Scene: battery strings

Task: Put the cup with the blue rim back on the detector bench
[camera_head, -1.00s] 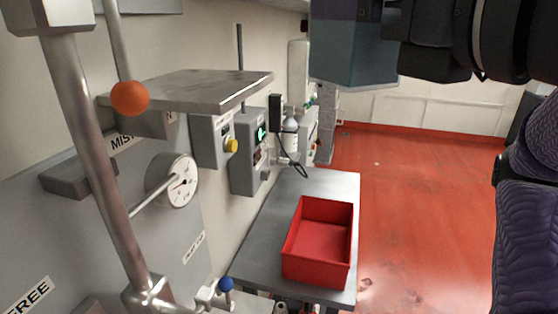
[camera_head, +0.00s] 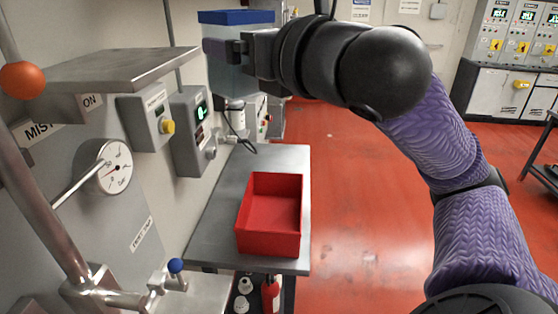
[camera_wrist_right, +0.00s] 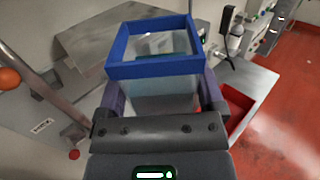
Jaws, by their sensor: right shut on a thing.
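The cup with the blue rim (camera_head: 236,17) has a clear, square, see-through body. It is upright in the air in the upper part of the head view, and its open top shows in the right wrist view (camera_wrist_right: 153,68). My right gripper (camera_head: 222,50) is shut on the cup, with a finger on each side just below the rim, as the right wrist view shows (camera_wrist_right: 160,93). A grey metal bench (camera_head: 218,215) stands below; no label shows whether it is the detector bench. My left gripper is out of view.
A red open bin (camera_head: 268,241) sits on the bench's near part. A metal shelf (camera_head: 115,70) juts from the wall left of the cup. Control boxes (camera_head: 190,135), a gauge (camera_head: 114,167) and an orange-knobbed lever (camera_head: 22,80) line the left. Red floor at right is open.

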